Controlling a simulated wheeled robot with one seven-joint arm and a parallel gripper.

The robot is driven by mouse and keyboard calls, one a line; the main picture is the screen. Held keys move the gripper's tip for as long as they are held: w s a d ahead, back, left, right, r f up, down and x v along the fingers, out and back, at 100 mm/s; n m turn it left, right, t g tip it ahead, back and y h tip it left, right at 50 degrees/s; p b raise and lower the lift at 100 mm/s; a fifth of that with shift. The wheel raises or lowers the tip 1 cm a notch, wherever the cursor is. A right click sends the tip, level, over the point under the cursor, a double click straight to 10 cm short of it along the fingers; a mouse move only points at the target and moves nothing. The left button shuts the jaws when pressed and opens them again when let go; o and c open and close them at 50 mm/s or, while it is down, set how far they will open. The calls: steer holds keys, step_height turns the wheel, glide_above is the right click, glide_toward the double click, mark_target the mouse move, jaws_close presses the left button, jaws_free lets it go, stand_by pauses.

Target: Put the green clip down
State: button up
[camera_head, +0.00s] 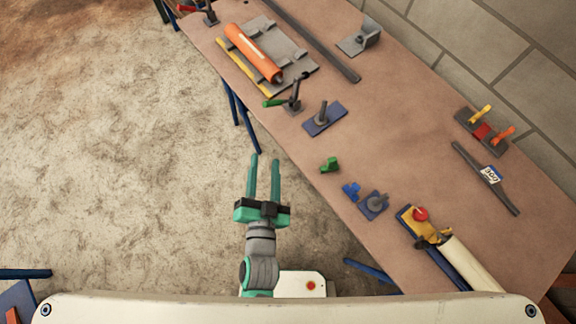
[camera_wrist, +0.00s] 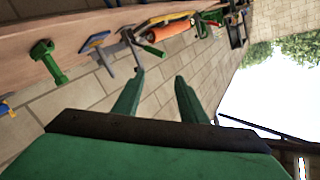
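The green clip (camera_head: 330,165) sits on the brown workbench (camera_head: 400,120), near its front edge. In the wrist view a green clip (camera_wrist: 48,62) stands on the bench at the left. My gripper (camera_head: 264,158) is off the bench's front edge, left of the clip and apart from it. Its two teal fingers are spread with nothing between them. The wrist view also shows the fingers (camera_wrist: 159,76) apart and empty.
Near the clip are a blue clip (camera_head: 351,191) and a blue plate with a grey knob (camera_head: 373,204). Another blue plate with a post (camera_head: 324,118) lies farther back. An orange cylinder (camera_head: 250,53) lies on a grey plate. The bench's middle is clear.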

steer(key=s+d+f+n, duration=0.1)
steer(key=s+d+n, duration=0.2)
steer(key=s, duration=0.5)
steer(key=s+d+f+n+g, duration=0.1)
steer(key=s+d+n, duration=0.2)
steer(key=s, duration=0.5)
steer(key=shift+f, duration=0.25)
steer(key=shift+c, duration=0.9)
steer(key=shift+w, duration=0.1)
